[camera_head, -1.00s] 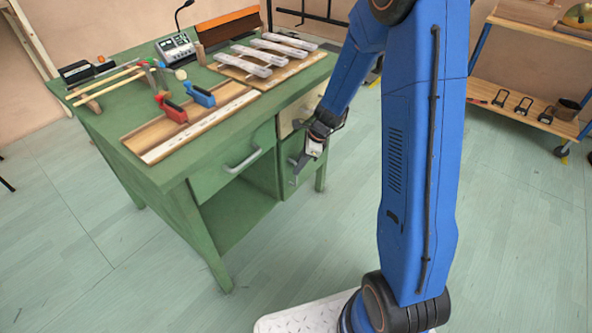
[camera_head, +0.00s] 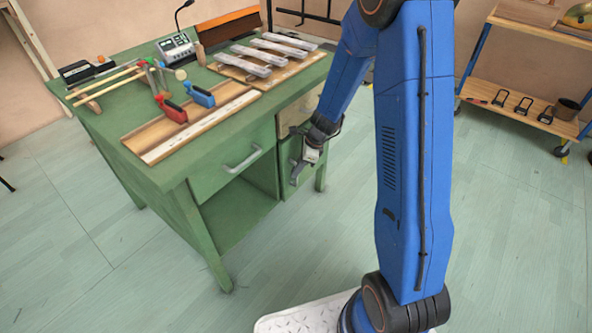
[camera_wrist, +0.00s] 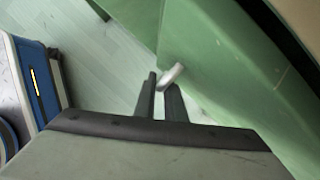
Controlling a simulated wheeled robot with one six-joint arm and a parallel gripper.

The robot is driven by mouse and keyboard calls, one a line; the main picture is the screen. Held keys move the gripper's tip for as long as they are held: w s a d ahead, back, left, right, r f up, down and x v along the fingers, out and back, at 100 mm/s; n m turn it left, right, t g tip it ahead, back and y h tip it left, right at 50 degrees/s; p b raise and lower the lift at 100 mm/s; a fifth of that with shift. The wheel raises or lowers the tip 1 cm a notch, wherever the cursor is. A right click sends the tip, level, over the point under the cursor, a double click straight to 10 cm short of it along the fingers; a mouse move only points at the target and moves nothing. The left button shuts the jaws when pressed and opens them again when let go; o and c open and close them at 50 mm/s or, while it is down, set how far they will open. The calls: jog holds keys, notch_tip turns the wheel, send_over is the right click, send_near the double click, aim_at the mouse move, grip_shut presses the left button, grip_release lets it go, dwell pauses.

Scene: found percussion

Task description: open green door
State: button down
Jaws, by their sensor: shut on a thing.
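The green door (camera_head: 288,154) is the lower right front of the green desk, under a cream drawer. It looks closed or nearly so; I cannot tell exactly. It fills the right of the wrist view (camera_wrist: 230,75) as a green panel. Its small silver handle (camera_wrist: 174,72) shows at the fingertips there. My gripper (camera_head: 296,174) is at the door's front, with its fingers (camera_wrist: 162,88) shut on the handle. In the head view the fingers and wrist hide the handle and part of the door.
The desk (camera_head: 215,230) has a wide drawer with a silver handle (camera_head: 243,161) left of the door and an open space below. Instruments and mallets lie on top. The floor (camera_head: 130,260) before the desk is clear. A shelf (camera_head: 515,105) stands at right.

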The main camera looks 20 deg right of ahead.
jog(key=s+d+n+g, duration=0.2)
jog(key=s+d+n, duration=0.25)
jog(key=d, duration=0.55)
jog(key=s+d+n+g, duration=0.1)
jog(key=s+d+n, duration=0.35)
jog(key=d, duration=0.65)
jog(key=w+d+n+g+h, duration=0.1)
jog(key=w+d+n, duration=0.3)
jog(key=d, duration=0.7)
jog(key=w+d+n+g+h, duration=0.1)
jog(key=w+d+n, duration=0.3)
jog(key=d, duration=0.7)
jog(key=shift+w+d+n+g+h, duration=0.2)
jog(key=shift+n+g+h, duration=0.25)
jog(key=shift+n, duration=0.35)
jog(key=c, duration=2.1)
grip_release()
